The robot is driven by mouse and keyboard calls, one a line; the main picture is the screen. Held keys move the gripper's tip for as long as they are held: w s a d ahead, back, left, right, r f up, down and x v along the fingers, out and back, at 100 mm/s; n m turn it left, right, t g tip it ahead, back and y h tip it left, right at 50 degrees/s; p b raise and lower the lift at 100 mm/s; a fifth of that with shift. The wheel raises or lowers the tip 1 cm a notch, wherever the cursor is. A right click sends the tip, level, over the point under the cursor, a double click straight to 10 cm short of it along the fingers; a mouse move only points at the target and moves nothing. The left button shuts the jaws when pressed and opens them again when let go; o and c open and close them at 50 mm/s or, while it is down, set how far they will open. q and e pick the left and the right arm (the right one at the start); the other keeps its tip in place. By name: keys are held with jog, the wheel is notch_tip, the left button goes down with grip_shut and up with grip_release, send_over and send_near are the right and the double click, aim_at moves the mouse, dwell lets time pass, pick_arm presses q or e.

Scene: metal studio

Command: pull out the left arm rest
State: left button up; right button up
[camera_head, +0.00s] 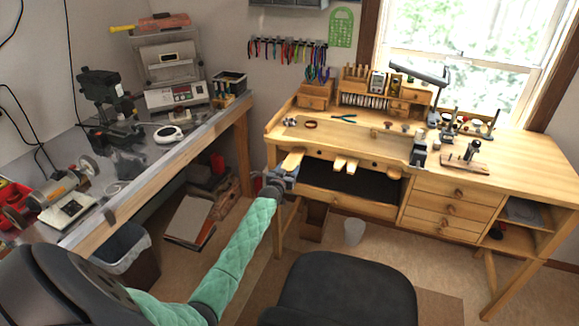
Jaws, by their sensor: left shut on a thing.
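The wooden jeweler's bench (477,157) stands against the back wall at the right. The left arm rest (292,160), a light wooden piece, shows at the front left of the bench, under the worktop edge. My left gripper (287,174), at the end of my green-sleeved arm, is at this arm rest and shut on it. The fingers are small in view and partly hide the lower part of the piece. A wooden bench pin (345,163) sticks out from the bench front to the right of my gripper. My right gripper is not in view.
A black office chair (345,290) stands in front of the bench, right of my arm. A metal-topped workbench (160,150) with machines runs along the left. A bin (122,250) stands below it. A small white bin (354,232) sits under the wooden bench.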

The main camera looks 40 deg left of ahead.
pick_arm(q)
jog(key=o, duration=1.4)
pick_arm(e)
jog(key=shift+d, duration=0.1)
pick_arm(q)
jog(key=shift+s+f, duration=0.1)
jog(key=shift+s, duration=0.1)
jog(key=b+v, duration=0.2)
jog(key=v, duration=0.5)
jog(key=shift+s+b, duration=0.2)
jog(key=shift+b, duration=0.1)
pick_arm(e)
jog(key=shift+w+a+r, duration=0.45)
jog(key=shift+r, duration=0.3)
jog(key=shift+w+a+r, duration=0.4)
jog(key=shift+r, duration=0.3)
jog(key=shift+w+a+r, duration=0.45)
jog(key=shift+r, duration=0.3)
pick_arm(q)
jog(key=shift+d, duration=0.1)
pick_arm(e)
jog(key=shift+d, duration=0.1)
